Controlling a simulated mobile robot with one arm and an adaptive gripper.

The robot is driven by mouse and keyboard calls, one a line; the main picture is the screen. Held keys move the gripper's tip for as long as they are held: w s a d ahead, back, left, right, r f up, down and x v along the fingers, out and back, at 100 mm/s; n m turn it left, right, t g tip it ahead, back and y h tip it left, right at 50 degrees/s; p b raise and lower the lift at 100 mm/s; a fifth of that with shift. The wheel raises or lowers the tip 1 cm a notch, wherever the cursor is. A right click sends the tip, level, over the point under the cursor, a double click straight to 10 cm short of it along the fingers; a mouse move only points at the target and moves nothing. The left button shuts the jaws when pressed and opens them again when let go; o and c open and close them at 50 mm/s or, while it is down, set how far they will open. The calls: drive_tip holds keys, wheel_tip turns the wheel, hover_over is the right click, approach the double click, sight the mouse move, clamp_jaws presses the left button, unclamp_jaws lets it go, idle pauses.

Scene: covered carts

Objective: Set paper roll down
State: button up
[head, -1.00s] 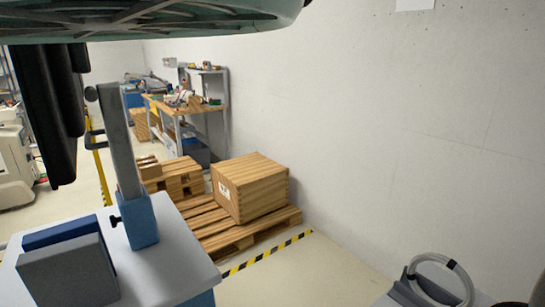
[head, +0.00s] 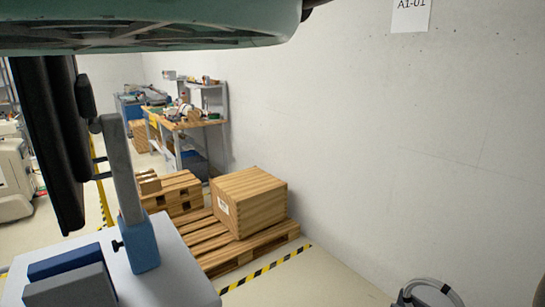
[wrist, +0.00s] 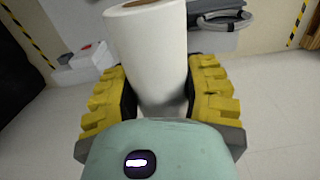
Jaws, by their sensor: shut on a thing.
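In the wrist view, the white paper roll (wrist: 150,60) stands between the two yellow ridged fingers of my gripper (wrist: 160,95). The fingers press on it from both sides, and my gripper is shut on it. The roll's top end with its core hole faces the upper edge of the picture. Its lower end is hidden behind the pale green body of the gripper. The roll and the fingers are not in the head view.
A wooden crate (head: 250,199) sits on a pallet (head: 228,259) by the wall. A pale-topped cart (head: 170,267) with a blue post stands at lower left. A workbench (head: 180,120) stands farther back. Pale floor shows at lower right, and a grey looped handle (head: 425,290) shows there.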

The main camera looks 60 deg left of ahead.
wheel_tip(320, 180, up, 27)
drive_tip(key=p, duration=2.5)
drive_tip(key=shift+f, duration=0.15)
